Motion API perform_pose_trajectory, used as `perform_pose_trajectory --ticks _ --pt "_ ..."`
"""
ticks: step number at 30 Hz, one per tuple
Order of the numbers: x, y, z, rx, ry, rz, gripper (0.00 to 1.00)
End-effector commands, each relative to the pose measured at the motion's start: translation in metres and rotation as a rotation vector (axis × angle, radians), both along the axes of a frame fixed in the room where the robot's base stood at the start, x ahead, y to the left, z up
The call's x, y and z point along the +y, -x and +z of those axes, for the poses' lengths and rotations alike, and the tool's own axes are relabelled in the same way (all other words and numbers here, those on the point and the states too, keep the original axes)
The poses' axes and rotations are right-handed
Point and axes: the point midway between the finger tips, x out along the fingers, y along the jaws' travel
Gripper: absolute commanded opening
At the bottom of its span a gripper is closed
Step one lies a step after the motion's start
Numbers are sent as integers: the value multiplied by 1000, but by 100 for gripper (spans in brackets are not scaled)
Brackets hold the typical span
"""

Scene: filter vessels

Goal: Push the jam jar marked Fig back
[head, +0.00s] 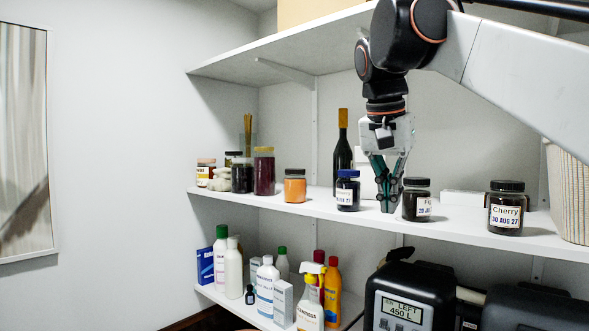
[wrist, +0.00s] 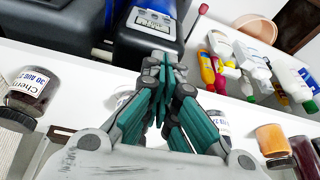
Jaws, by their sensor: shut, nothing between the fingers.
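No label that I can see clearly reads Fig. A blue-lidded dark jar (head: 347,190) stands on the middle shelf, left of my gripper; its label is too small to read. A black-lidded dark jar (head: 416,200) stands close to the right of my gripper, its label partly hidden. The jar marked Cherry (head: 506,208) stands further right and shows in the wrist view (wrist: 32,92). My gripper (head: 388,206) is shut and empty, pointing down at the shelf's front between the first two jars. Its fingers (wrist: 162,65) hide parts of the jars in the wrist view.
The middle shelf (head: 295,210) also carries an orange jar (head: 295,186), a tall dark red jar (head: 264,171), a wine bottle (head: 343,150) behind and a woven basket (head: 567,195) at right. Bottles stand on the shelf below. Black machines (head: 410,296) stand in front below.

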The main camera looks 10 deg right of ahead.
Motion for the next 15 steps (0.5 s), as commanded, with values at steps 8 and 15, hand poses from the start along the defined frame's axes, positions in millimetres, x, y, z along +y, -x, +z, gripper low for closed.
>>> perform_pose_trajectory --ticks 8,15 --pt "-12 -4 60 26 -1 -97 0" --pt "-17 -7 45 27 0 -103 0"
